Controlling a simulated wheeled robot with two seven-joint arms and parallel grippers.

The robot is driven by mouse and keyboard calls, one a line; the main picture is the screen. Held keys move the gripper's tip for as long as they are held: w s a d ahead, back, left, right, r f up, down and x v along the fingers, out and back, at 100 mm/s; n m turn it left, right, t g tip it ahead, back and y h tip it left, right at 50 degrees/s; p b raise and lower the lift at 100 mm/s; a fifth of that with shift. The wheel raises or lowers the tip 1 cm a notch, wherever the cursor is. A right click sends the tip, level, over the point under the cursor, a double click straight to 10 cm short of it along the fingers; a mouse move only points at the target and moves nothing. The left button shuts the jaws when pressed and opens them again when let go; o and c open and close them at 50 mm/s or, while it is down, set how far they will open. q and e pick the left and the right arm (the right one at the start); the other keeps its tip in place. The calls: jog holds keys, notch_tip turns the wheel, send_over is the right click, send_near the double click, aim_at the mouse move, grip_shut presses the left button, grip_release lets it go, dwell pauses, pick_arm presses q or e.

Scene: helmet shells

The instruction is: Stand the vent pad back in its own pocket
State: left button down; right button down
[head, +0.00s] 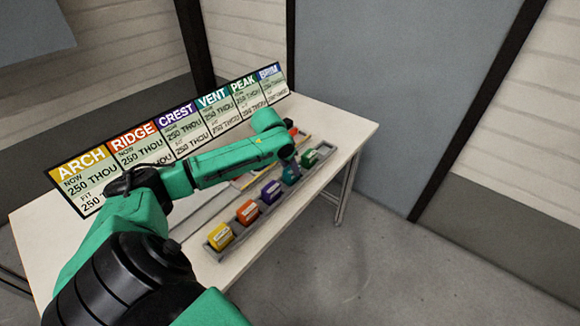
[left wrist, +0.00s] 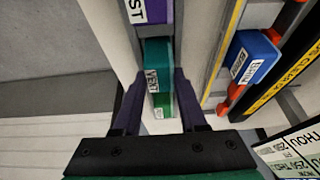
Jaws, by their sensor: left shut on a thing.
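The vent pad (left wrist: 158,52) is a teal block with a white label, held between the two dark fingers of my left gripper (left wrist: 160,82) in the left wrist view. In the head view the vent pad (head: 290,176) is at the grey rack (head: 268,210), in line between the purple pad (head: 271,191) and the green pad (head: 308,158). My left gripper (head: 291,166) comes down on it from above. I cannot tell whether the pad's bottom is fully seated in its pocket. My right gripper is not in view.
The orange pad (head: 248,211) and yellow pad (head: 220,236) stand farther along the rack. A blue pad (left wrist: 254,57) lies by a yellow-edged rail with red-orange parts. A row of sign boards (head: 175,130) lines the white table's (head: 345,128) back.

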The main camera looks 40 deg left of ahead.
pick_arm(q)
jog(key=shift+c, duration=2.3)
grip_release()
jog(key=b+v, duration=0.2)
jog(key=v, duration=1)
jog(key=shift+w+r, duration=0.1)
